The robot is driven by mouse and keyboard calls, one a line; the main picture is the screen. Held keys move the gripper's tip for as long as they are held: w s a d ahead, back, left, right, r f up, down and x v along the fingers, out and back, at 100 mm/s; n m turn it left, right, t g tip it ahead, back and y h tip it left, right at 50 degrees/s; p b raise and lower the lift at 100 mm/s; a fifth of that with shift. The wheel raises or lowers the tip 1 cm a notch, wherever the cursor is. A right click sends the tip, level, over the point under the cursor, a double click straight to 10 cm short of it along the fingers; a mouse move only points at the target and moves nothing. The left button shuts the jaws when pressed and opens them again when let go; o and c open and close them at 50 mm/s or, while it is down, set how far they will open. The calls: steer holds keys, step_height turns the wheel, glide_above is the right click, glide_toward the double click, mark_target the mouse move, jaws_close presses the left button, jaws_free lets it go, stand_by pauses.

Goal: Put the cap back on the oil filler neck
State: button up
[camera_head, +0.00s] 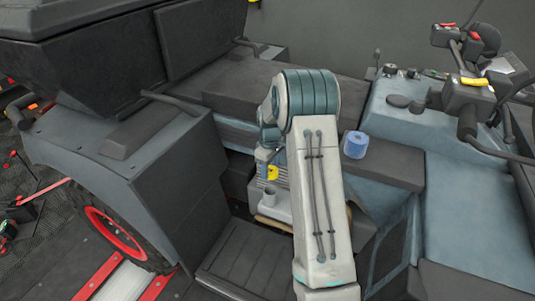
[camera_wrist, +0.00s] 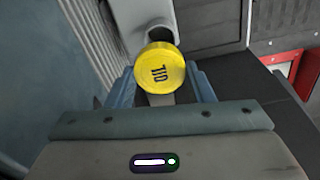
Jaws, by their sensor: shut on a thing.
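The yellow cap (camera_wrist: 160,69), marked OIL, is between the two blue-grey fingers of my gripper (camera_wrist: 161,88), which is shut on it. In the head view the cap (camera_head: 272,173) shows as a small yellow patch beside my arm, and the gripper there is mostly hidden by the arm. The grey oil filler neck (camera_head: 279,198) stands just below the cap in that view, its open mouth facing up. In the wrist view the neck (camera_wrist: 148,15) is just beyond the cap, partly covered by it. The cap looks apart from the neck; the exact gap cannot be told.
A blue roll (camera_head: 355,145) stands on the dark ledge right of my arm. The vehicle's grey fender (camera_head: 120,150) is to the left, and the handlebar console (camera_head: 420,110) to the right. A dark ribbed footboard (camera_head: 245,255) lies below. The space around the neck is narrow.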

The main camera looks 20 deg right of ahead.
step_height(320, 180, down, 7)
steer(key=b, duration=0.4)
steer(key=shift+f+b, duration=0.15)
steer(key=shift+b, duration=0.2)
steer(key=shift+f, duration=0.3)
stand_by(2.0)
steer(key=m, duration=0.4)
steer(key=shift+m, duration=0.8)
steer(key=m, duration=0.3)
steer(key=shift+a, duration=0.1)
steer(key=shift+m, duration=1.4)
steer(key=shift+a, duration=0.1)
